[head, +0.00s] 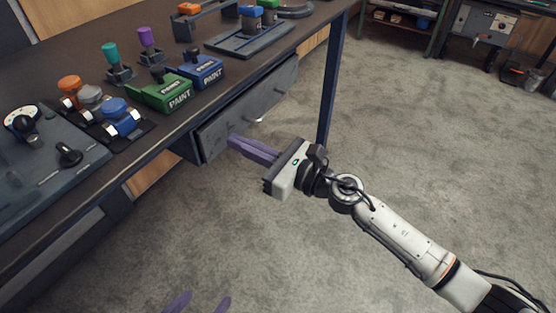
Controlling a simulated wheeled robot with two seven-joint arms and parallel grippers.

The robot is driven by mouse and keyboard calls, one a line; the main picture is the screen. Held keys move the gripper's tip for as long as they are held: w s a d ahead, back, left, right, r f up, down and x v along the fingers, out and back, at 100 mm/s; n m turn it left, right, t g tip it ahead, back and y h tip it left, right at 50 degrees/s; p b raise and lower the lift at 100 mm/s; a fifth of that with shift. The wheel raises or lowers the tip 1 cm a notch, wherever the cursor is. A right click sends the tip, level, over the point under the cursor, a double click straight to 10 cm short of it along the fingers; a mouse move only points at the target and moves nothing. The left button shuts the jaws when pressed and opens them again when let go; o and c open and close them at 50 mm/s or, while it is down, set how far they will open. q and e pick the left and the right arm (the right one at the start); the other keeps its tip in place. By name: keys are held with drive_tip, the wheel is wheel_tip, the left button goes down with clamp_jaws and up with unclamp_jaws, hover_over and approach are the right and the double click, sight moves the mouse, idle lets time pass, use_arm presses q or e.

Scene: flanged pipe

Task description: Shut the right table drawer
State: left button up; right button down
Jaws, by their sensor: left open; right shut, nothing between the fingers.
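The right table drawer (247,106) has a grey front under the tabletop's right part, with a small light handle (259,120). Its front looks close to the table's edge; I cannot tell whether a gap remains behind it. My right gripper (232,141) is shut and empty, its purple fingers together. Their tips overlap the left part of the drawer front in the head view; I cannot tell whether they touch it. My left gripper (200,303) is at the bottom edge, with only its two purple fingertips showing, apart and empty.
The dark tabletop (70,42) holds green and blue paint boxes (166,93), colored knobs, and a panel (45,150) at the left. A dark table leg (333,80) stands right of the drawer. The grey floor (420,130) in front is open.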

drive_tip(key=s+d+f+m+t+h, duration=0.25)
drive_tip(key=s+d+m, duration=0.35)
drive_tip(key=m, duration=0.4)
drive_tip(key=s+d+f+m+t+h, duration=0.1)
drive_tip(key=s+d+m+t+h, duration=0.25)
drive_tip(key=d+m, duration=0.55)
drive_tip(key=s+d+f+m+g+h, duration=0.25)
drive_tip(key=s+f+m, duration=0.55)
drive_tip(key=m, duration=0.5)
drive_tip(key=s+d+f+m+g+h, duration=0.2)
drive_tip(key=s+f+m+g+h, duration=0.15)
drive_tip(key=s+f+m, duration=0.65)
use_arm(q)
wheel_tip(320, 180, up, 9)
drive_tip(key=p, duration=1.5)
drive_tip(key=shift+s+a+m+g, duration=0.3)
drive_tip(key=shift+a+m+g, duration=0.1)
use_arm(e)
wheel_tip(320, 180, up, 10)
drive_tip(key=d+m+g, duration=0.1)
drive_tip(key=m+g, duration=0.1)
drive_tip(key=shift+w+d+r+m, duration=0.15)
drive_tip(key=shift+m, duration=0.25)
